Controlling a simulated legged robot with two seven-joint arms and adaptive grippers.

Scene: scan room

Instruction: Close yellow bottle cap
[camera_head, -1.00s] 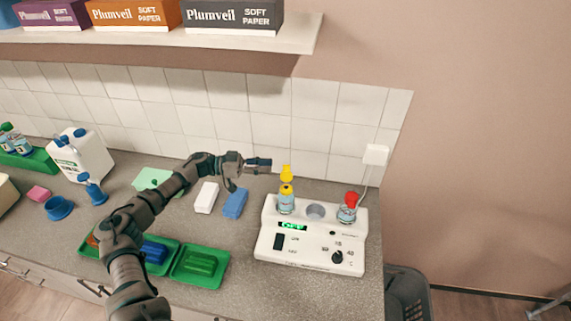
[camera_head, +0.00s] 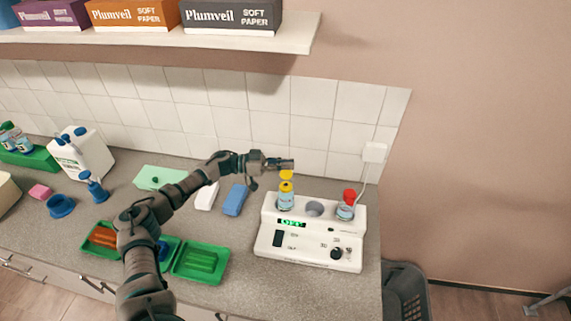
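The bottle with the yellow cap (camera_head: 286,200) stands upright in the left well of the white machine (camera_head: 305,252). It has a pale blue label. Its yellow cap (camera_head: 286,176) looks raised, with a yellow part above the bottle's yellow neck. My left gripper (camera_head: 284,164) reaches in from the left, level, with its fingertips over the top of the cap and hiding part of it. The fingers look close together, but whether they are open or shut, and whether they touch the cap, is unclear. My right gripper is not in view.
A red-capped bottle (camera_head: 347,204) stands in the machine's right well; an empty round well (camera_head: 314,209) lies between. A blue block (camera_head: 235,199) and white block (camera_head: 206,196) lie left of the machine. Green trays (camera_head: 202,262) sit in front. The tiled wall (camera_head: 258,130) is behind.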

